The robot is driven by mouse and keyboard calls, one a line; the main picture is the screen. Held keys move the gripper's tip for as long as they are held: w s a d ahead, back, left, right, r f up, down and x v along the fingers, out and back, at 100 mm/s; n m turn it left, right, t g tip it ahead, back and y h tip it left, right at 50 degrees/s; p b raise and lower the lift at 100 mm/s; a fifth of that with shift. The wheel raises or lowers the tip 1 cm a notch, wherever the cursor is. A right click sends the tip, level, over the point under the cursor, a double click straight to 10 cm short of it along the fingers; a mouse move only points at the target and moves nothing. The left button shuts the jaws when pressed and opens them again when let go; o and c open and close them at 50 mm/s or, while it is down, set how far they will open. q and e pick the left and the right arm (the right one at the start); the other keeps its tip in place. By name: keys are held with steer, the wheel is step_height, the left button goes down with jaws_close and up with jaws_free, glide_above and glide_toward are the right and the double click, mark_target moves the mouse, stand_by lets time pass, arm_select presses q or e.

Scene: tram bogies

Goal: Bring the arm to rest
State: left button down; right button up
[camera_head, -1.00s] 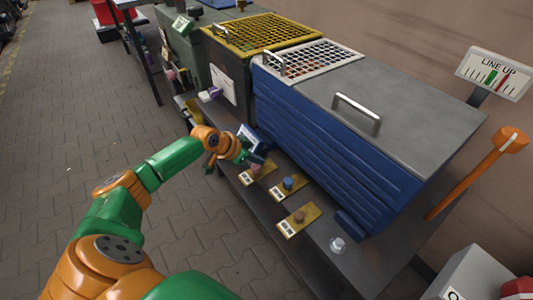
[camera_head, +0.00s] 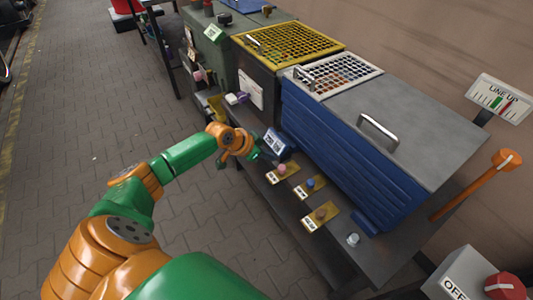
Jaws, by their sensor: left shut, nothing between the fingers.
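My left arm (camera_head: 140,190), green and orange, reaches in from the lower left. Its gripper (camera_head: 256,156) is at the front edge of the grey bench, beside a small blue device with a display (camera_head: 278,143). The fingers are small and partly hidden by the wrist; they look shut and hold nothing. I cannot tell whether they touch the device. My right gripper is out of view.
A blue ribbed cabinet (camera_head: 340,165) with a grey handled lid stands on the bench. Yellow plates with knobs (camera_head: 320,216) lie in front. An orange lever (camera_head: 475,185) and a switch box (camera_head: 455,282) are at right. The paved floor (camera_head: 90,110) at left is clear.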

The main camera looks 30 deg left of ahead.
arm_select(q)
steer(key=s+d+f+n+g+y+p, duration=0.1)
steer(key=s+f+n+g+y+p, duration=0.15)
steer(key=s+f, duration=1.65)
steer(key=s+d+f+g, duration=0.2)
steer(key=s+d+f, duration=0.2)
steer(key=s, duration=0.6)
steer(key=s+d+f+g, duration=0.1)
steer(key=s+d+f, duration=0.3)
steer(key=s, duration=0.5)
steer(key=shift+s+g+p, duration=0.35)
steer(key=shift+s, duration=0.05)
steer(key=shift+w+d+y, duration=0.1)
steer(key=shift+y, duration=0.15)
